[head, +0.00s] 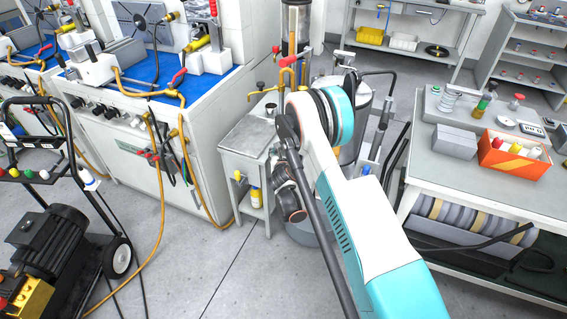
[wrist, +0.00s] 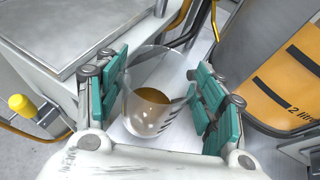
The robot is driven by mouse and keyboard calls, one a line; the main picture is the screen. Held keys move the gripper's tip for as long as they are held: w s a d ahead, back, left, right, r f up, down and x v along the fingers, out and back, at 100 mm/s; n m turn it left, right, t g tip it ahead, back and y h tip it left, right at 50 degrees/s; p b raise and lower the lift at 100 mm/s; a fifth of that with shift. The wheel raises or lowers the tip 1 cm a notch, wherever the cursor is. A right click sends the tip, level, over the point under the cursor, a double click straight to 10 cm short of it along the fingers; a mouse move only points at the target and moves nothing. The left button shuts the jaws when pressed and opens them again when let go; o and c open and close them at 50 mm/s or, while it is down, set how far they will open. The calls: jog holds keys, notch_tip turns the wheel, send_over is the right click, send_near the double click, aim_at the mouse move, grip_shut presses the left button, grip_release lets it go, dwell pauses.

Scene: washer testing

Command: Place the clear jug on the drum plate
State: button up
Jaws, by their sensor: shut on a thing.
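The clear jug (wrist: 148,112) is in the wrist view, between the teal finger pads of my gripper (wrist: 157,98). My gripper is shut on it, with pads at its left and right sides. A brown patch shows inside or through the jug; I cannot tell which. A pale flat surface (wrist: 128,146) lies behind the jug, and I cannot tell whether they touch. In the head view my arm hides the jug and the gripper. I cannot make out the drum plate for certain in either view.
A grey cabinet (head: 246,140) stands left of my arm, and a metal tank (head: 352,92) stands behind it. In the wrist view, a grey flat top (wrist: 90,32) is at upper left and an orange-banded container (wrist: 285,85) at right. A workbench (head: 428,178) is at right.

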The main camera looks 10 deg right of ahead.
jog(key=shift+f+b, duration=0.6)
jog(key=shift+f, duration=1.25)
jog(key=shift+f, duration=0.15)
jog(key=o, duration=1.4)
jog(key=shift+o, duration=0.2)
